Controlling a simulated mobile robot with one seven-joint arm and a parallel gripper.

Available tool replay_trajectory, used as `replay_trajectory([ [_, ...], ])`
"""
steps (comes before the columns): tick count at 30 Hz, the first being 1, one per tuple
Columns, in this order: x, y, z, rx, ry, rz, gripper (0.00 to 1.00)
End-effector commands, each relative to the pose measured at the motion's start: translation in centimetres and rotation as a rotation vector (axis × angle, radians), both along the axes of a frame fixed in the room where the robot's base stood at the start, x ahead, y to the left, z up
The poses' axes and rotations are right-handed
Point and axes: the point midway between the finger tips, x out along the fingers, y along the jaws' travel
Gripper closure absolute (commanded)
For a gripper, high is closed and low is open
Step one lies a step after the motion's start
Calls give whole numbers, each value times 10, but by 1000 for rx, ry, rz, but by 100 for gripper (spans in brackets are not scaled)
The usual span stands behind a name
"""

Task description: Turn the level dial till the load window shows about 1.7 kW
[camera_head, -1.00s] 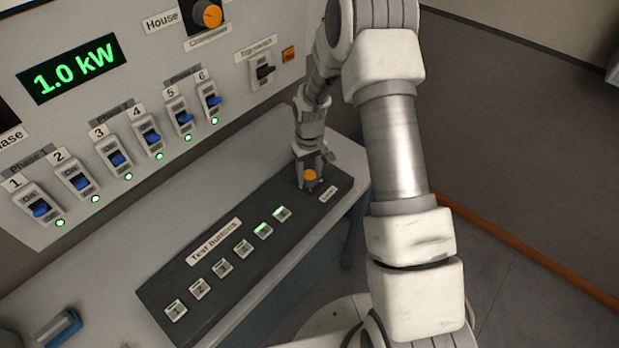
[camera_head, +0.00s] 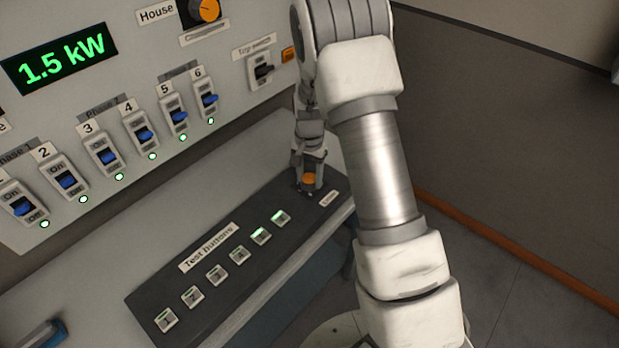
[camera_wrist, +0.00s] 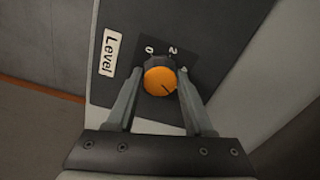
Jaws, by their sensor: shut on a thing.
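The level dial (camera_head: 309,179) is an orange knob at the far right end of the dark test-button panel. In the wrist view the dial (camera_wrist: 160,81) has a dark pointer line toward its lower right, with a scale marked 0 and 2 and a "Level" label (camera_wrist: 109,53) beside it. My gripper (camera_head: 308,184) is shut on the dial, with one finger on each side, and it shows from above in the wrist view (camera_wrist: 160,88). The load window (camera_head: 60,59) on the wall panel reads 1.5 kW in green.
Numbered breakers with blue levers (camera_head: 145,135) and green lamps line the wall panel. Another orange dial (camera_head: 206,10) sits above, left of a switch (camera_head: 262,72). Test buttons (camera_head: 217,275) run along the dark panel; two glow green. A blue-handled thing (camera_head: 42,335) lies at lower left.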

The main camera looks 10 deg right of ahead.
Motion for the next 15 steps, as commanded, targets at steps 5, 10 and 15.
replay_trajectory([
  [5,0,1,0,0,0,-116,100],
  [10,0,0,0,0,0,-195,100],
  [15,0,0,0,0,0,-239,100],
])
